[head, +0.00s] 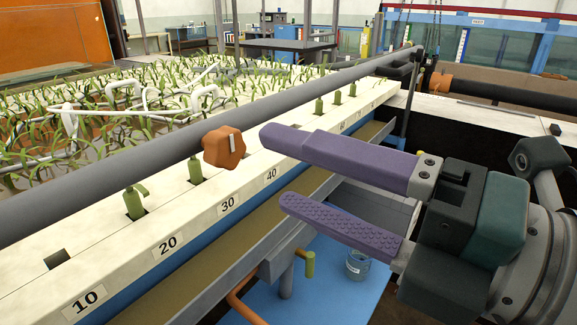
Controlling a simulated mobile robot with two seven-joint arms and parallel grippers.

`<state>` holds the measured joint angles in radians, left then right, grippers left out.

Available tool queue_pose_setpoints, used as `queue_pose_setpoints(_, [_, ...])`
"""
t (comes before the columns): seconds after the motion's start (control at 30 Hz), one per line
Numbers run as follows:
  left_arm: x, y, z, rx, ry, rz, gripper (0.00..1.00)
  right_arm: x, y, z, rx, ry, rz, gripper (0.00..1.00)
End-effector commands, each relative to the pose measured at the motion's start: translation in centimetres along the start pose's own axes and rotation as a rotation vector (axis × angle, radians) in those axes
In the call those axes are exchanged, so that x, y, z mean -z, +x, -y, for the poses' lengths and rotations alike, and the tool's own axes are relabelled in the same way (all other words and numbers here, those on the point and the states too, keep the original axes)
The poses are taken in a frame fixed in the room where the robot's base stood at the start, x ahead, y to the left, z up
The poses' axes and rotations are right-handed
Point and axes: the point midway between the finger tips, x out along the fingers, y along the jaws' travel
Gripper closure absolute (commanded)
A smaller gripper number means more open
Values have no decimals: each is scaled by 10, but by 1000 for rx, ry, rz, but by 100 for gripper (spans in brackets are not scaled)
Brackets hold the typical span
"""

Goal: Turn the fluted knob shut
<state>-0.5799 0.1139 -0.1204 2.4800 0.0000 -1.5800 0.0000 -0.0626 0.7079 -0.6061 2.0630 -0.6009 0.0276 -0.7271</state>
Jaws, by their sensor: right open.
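The fluted knob (224,147) is orange-brown with a lobed rim and a pale mark on its face. It sits at the side of the long grey pipe (120,175), above the white numbered ledge. My right gripper (272,167) comes in from the right with two purple fingers spread apart and nothing between them. Its upper fingertip is just right of the knob in the picture, and its lower fingertip is lower right of it. I cannot tell whether the upper finger touches the knob; a small gap shows. My left gripper is not in view.
The white ledge (215,211) carries number labels and green pegs (134,203). Green plants (100,95) fill the bed behind the pipe. A glass jar (358,264) stands on a blue surface (325,295) below. An orange bent pipe (243,296) is beneath the ledge.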

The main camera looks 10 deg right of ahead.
Motion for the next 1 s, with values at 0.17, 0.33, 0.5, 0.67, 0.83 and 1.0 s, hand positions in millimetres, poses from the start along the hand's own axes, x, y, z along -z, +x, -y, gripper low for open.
queue_pose_setpoints(0.17, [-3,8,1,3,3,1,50,1,-20,2,0,2,-1,26])
queue_pose_setpoints(0.33, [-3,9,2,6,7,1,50,0,-26,0,-1,1,-1,26])
queue_pose_setpoints(0.5, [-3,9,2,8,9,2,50,0,-27,-1,-1,1,-1,26])
queue_pose_setpoints(0.67, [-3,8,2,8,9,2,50,-3,-26,-1,5,27,22,26])
queue_pose_setpoints(0.83, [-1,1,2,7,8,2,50,-40,-31,9,91,332,277,26])
queue_pose_setpoints(1.0, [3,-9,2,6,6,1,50,-64,-79,62,285,936,721,26])
